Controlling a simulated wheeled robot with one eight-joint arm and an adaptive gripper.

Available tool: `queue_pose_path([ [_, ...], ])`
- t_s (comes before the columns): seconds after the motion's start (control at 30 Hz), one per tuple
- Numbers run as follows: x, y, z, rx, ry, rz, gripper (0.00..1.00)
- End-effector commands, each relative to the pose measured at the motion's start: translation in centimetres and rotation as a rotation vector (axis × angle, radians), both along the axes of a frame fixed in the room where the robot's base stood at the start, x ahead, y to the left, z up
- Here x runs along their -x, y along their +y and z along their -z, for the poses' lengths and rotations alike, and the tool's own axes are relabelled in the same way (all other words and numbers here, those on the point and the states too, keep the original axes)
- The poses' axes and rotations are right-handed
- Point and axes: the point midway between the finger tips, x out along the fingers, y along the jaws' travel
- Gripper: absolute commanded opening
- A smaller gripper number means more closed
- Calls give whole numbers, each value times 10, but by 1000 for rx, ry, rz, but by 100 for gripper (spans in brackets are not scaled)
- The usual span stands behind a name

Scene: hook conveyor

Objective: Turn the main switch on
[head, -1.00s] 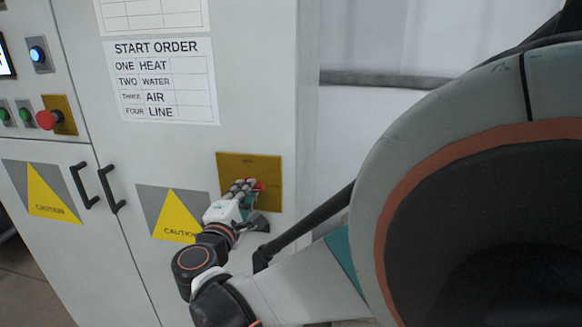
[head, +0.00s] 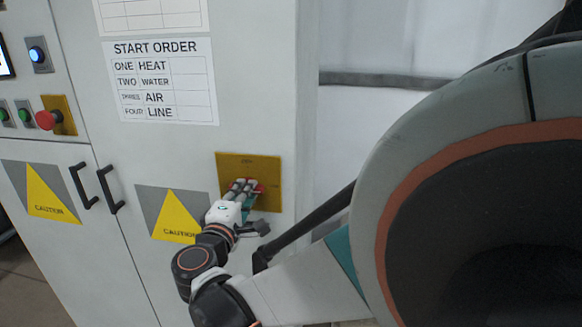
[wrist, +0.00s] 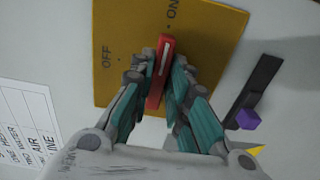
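The main switch is a red handle (wrist: 160,70) with a white line, on a yellow plate (head: 270,200) marked OFF and ON. In the wrist view, the line end of the handle points close to the ON mark (wrist: 173,12), and the OFF mark (wrist: 106,56) is off to the left. My gripper (wrist: 161,68) has a finger along each side of the handle and appears shut on it. In the head view, my gripper (head: 243,187) is in front of the plate and hides much of the handle.
The plate is on a pale cabinet. A start order sheet (head: 163,80) hangs above. Caution signs (head: 176,215), black door handles (head: 110,190) and a red button (head: 46,120) are to the left. A black part with a purple block (wrist: 248,119) shows in the wrist view.

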Motion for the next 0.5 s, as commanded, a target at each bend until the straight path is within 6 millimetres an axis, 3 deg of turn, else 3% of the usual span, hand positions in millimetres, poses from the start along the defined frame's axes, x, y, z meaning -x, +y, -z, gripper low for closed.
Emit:
queue_pose_path([
  [0.5,0,0,-1,40,1,-1,33],
])
